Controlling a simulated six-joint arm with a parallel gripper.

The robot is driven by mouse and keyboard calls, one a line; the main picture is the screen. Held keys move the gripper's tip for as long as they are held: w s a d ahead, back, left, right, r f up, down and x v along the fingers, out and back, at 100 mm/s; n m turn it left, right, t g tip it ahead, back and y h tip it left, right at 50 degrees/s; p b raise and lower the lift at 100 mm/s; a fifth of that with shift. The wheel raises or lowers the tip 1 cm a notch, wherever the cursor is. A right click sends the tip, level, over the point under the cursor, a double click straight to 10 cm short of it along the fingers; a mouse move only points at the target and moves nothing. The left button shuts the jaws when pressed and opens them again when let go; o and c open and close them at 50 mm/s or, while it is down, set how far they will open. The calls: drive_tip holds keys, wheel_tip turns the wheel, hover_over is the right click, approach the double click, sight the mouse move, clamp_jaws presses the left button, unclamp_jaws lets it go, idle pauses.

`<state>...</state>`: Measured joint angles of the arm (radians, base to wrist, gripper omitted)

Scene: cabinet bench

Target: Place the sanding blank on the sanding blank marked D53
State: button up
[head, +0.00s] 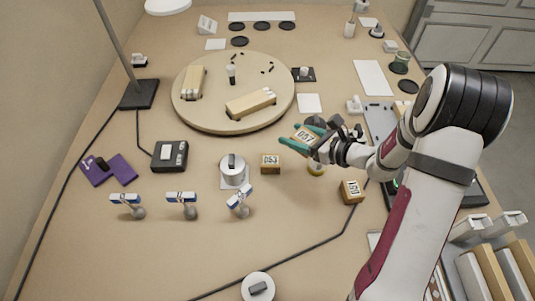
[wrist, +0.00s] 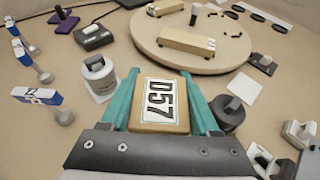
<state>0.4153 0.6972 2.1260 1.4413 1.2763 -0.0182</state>
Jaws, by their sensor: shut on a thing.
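My gripper (head: 303,137) is shut on a wooden sanding blank marked D57 (head: 305,136), held above the bench right of centre. In the wrist view the D57 blank (wrist: 160,103) sits between the two green fingers, its label facing the camera. The sanding blank marked D53 (head: 270,163) stands on the bench, left of and below my gripper in the head view. It does not show in the wrist view, where the held blank and gripper cover that area. Another blank (head: 352,191), with a label that looks like D51 or 150, stands to the right.
A round wooden turntable (head: 285,120) with blocks lies behind. A grey canister (head: 234,170) stands close left of D53. Several small clamp-like stands (head: 183,203) are at front left. A black cable (head: 310,247) crosses the front. Bench between cable and D53 is mostly clear.

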hover_over(263, 154)
wheel_tip(263, 154, down, 5)
drive_tip(key=shift+s+d+f, duration=0.1)
drive_tip(key=shift+d, duration=0.05)
wheel_tip(263, 154, down, 4)
drive_tip(key=shift+f, duration=0.15)
drive_tip(key=o, duration=1.4)
